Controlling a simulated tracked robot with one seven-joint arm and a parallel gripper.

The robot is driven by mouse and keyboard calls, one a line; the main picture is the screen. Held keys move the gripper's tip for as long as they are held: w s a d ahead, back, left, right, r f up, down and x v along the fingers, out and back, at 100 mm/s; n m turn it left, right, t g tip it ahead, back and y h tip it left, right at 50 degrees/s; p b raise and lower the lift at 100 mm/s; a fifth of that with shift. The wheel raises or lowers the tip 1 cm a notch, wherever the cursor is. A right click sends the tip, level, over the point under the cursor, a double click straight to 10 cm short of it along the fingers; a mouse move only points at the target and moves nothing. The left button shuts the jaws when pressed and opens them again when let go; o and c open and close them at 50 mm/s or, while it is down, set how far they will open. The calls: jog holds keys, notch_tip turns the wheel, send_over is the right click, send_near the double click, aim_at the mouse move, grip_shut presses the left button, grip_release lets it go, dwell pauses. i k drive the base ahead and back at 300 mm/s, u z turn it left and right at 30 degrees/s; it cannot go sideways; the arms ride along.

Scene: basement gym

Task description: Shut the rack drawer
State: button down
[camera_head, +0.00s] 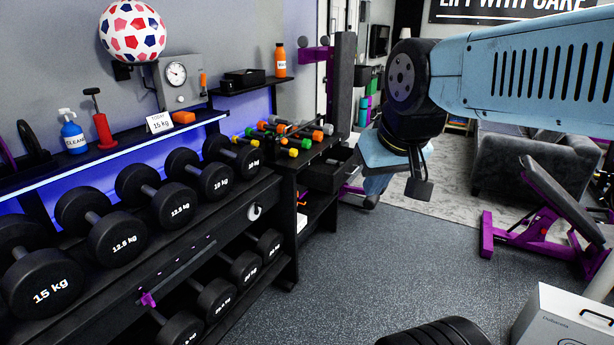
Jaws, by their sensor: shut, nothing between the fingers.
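The rack drawer (329,177) is a black box pulled out to the right from the upper part of the black rack (286,185). Its dark inside shows from above, and I make out nothing in it. My gripper (372,199) hangs at the end of the blue and black arm, just to the right of the drawer's front end. It is shut and empty. The wrist partly covers the gripper, so its fingertips are hard to make out. I cannot tell whether it touches the drawer front.
Small coloured dumbbells (290,132) lie on the rack top beside the drawer. Large black dumbbells (120,238) fill the left rack. A purple bench (545,205) stands at right, and a white box (565,318) is at lower right.

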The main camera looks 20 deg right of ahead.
aim_at(320, 175)
jog(key=u, duration=0.15)
jog(key=i, duration=1.35)
jog(key=z, duration=0.5)
